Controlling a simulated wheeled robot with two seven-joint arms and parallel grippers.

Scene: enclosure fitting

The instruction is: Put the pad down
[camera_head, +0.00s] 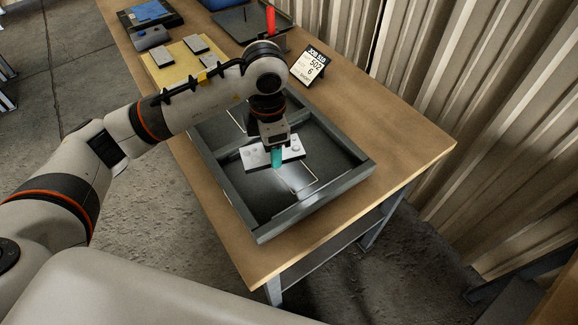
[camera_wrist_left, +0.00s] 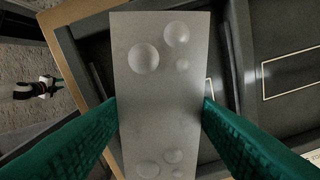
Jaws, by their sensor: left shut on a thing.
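A light grey pad (camera_head: 262,158) with round bumps on its face is held by my left gripper (camera_head: 278,156) over a dark grey open enclosure (camera_head: 243,214) on the table. In the left wrist view the pad (camera_wrist_left: 160,90) lies between the two green fingers of the left gripper (camera_wrist_left: 160,112), which touch its long sides. The enclosure (camera_wrist_left: 285,120) shows behind it, with a thin pale rectangular outline (camera_wrist_left: 290,72) on its floor. Whether the pad touches the enclosure floor I cannot tell.
A yellow board (camera_head: 163,73) with several grey pads lies farther back on the wooden table (camera_head: 405,145). A small sign (camera_head: 309,66) stands behind the enclosure. A dark tray (camera_head: 235,25), a red upright object (camera_head: 270,18) and a blue item (camera_head: 150,10) are at the far end. The right table edge is clear.

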